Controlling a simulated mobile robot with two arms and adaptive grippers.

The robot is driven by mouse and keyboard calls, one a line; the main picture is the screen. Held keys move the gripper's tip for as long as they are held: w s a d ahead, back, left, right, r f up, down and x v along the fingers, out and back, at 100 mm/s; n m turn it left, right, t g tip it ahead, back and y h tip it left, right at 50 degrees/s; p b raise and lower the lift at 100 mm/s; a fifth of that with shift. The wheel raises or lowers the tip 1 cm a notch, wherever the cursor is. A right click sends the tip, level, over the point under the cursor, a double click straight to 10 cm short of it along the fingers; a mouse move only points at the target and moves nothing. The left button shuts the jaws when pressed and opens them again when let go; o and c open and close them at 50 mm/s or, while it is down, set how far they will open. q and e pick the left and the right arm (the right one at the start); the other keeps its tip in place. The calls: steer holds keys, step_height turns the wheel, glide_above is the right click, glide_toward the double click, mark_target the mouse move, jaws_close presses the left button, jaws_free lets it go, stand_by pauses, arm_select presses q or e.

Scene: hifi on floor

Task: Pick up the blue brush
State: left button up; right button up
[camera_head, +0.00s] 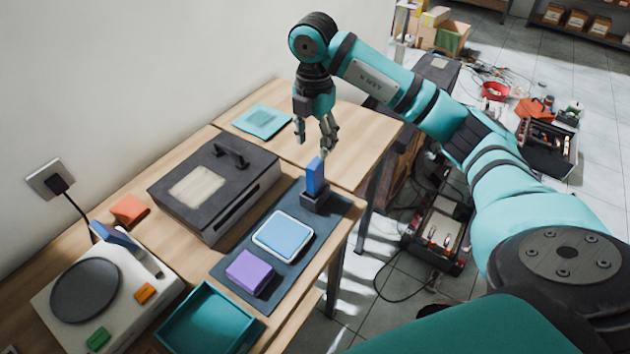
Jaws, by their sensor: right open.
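The blue brush (315,177) stands upright in a small dark holder (315,199) at the right end of a dark mat (337,207) on the wooden table. My right gripper (314,143) hangs down from above with its fingers apart and nothing between them. Its fingertips are just above the top of the brush in the picture. I cannot tell how far the fingers are from the brush in depth. My left gripper is not in view.
The mat also holds a white-rimmed blue pad (283,236) and a purple block (251,273). A dark lidded case (215,185) stands left of the mat. A teal tray (207,320) and a turntable (86,291) are nearer. A teal cloth (262,121) lies behind. Clutter covers the floor at right.

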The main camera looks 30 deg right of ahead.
mark_target(314, 165)
step_height(314, 165, down, 8)
steer(key=shift+p, duration=1)
steer(key=f, duration=0.1)
steer(key=f+p, duration=0.1)
steer(key=f, duration=0.1)
steer(key=f+p, duration=0.1)
steer(key=f, duration=0.1)
steer(key=shift+w+d, duration=0.25)
steer(key=shift+d, duration=0.05)
steer(key=shift+f, duration=0.15)
jaws_close()
